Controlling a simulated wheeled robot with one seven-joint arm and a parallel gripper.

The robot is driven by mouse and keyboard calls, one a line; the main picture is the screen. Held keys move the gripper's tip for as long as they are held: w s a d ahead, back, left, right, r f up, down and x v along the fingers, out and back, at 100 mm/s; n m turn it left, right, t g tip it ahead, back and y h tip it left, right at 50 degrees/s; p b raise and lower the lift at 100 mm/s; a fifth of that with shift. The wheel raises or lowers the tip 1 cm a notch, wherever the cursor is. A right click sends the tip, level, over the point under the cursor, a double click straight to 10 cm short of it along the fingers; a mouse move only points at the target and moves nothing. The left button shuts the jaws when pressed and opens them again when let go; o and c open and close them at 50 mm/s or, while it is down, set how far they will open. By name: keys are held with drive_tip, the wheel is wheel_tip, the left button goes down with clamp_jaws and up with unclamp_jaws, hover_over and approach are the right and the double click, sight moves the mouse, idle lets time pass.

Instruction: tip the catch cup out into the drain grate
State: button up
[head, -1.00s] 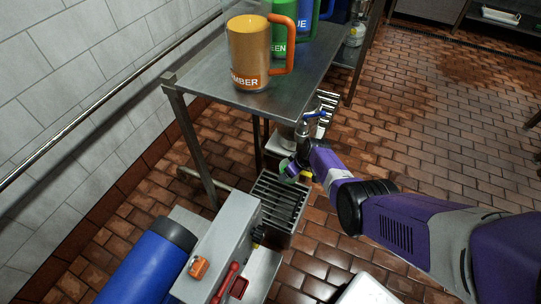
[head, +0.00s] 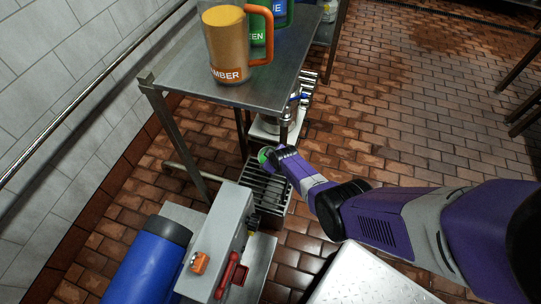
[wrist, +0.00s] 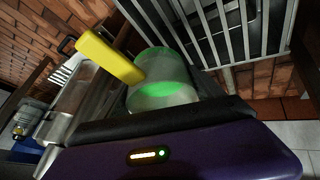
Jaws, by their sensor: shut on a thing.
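The catch cup (head: 263,156) shows as a small green-and-pale shape at the end of my arm in the head view. In the wrist view the cup (wrist: 160,88) is translucent with bright green at its rim and base, and it looks tilted. My gripper (head: 276,156) is shut on it; the fingertips are mostly hidden. The drain grate (head: 268,188), a box with dark slots between metal bars, lies below and beside the cup. Its bars (wrist: 205,30) fill the upper right of the wrist view. Whether anything is leaving the cup cannot be told.
A steel table (head: 195,76) with an amber jug (head: 226,45) and green and blue jugs stands behind the grate. A grey box (head: 219,235) with a red handle and a blue cylinder (head: 150,262) stand in front. A yellow bar (wrist: 108,56) lies beside the cup. Open floor lies right.

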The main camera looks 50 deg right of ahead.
drive_tip(key=shift+s+a+f+t+h+b, duration=0.15)
drive_tip(key=shift+a+f+t+h+b, duration=0.2)
drive_tip(key=shift+f+h, duration=0.1)
drive_tip(key=shift+b, duration=0.4)
drive_tip(key=shift+a+f+n+t+h+b, duration=0.3)
drive_tip(key=shift+h+b, duration=0.35)
drive_tip(key=shift+b, duration=0.85)
drive_tip(key=shift+s+a+f+n+t+h+b, duration=0.15)
drive_tip(key=shift+t+h+b, duration=0.4)
drive_tip(key=shift+b, duration=2.25)
drive_tip(key=shift+w+d+f+n+t+h+b, duration=0.15)
drive_tip(key=shift+h+b, duration=0.65)
drive_tip(key=shift+b, duration=2.05)
drive_tip(key=shift+s+a+n+t+h+b, duration=0.2)
drive_tip(key=shift+t+h+b, duration=0.35)
drive_tip(key=shift+b, duration=2.25)
drive_tip(key=shift+a+r+h+b, duration=0.15)
drive_tip(key=shift+h+b, duration=0.55)
drive_tip(key=shift+b, duration=1.9)
